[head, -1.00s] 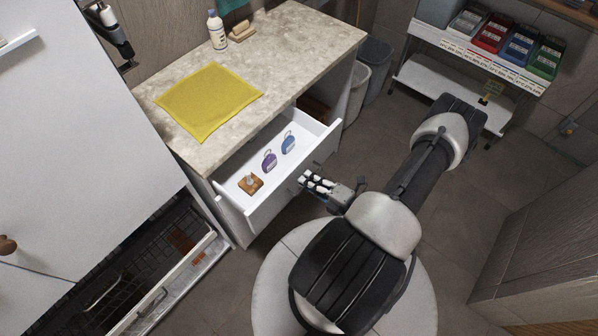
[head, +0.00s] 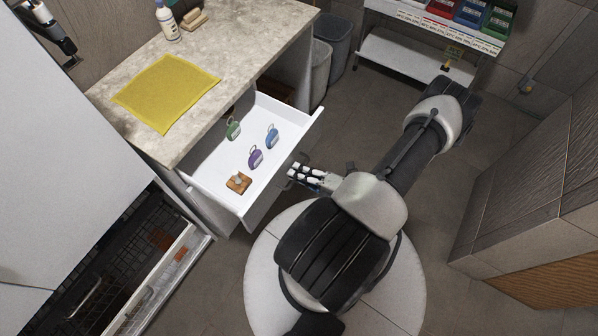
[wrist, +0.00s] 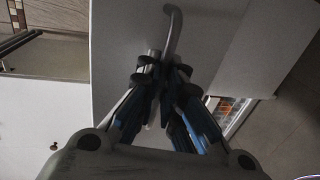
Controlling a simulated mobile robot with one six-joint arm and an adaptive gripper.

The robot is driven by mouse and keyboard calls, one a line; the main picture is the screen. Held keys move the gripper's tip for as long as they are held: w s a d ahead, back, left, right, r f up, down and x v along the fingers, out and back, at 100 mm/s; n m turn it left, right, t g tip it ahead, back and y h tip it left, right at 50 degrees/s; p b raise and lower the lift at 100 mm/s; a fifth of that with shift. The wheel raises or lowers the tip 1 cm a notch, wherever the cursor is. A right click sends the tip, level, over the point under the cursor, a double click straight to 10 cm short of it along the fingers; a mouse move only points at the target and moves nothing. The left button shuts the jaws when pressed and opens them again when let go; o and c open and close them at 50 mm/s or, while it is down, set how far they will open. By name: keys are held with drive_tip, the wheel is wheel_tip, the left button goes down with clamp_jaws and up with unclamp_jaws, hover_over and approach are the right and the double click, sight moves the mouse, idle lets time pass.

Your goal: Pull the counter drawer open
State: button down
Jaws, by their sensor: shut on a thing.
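The white counter drawer (head: 222,190) stands well out from under the stone counter (head: 240,52) in the head view. Inside it lie a green tag (head: 233,131), a blue tag (head: 271,138), a purple tag (head: 255,158) and a small brown wooden block (head: 238,183) with a pale knob. My gripper (head: 297,172) is at the drawer's front. In the wrist view, my gripper (wrist: 165,75) is shut on the grey bar handle (wrist: 173,28), whose curved end shows above the fingers. The rest of the handle is hidden by the fingers.
A yellow cloth (head: 166,92), a bottle (head: 167,20) and soap-like blocks (head: 194,19) are on the counter. An open dishwasher-like rack (head: 110,275) is at lower left. Bins (head: 321,65) stand beyond the counter. My base is close to the drawer; grey floor lies to the right.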

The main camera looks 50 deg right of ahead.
drive_tip(key=c, duration=1.7)
unclamp_jaws()
drive_tip(key=v, duration=1.2)
drive_tip(key=shift+r, duration=0.1)
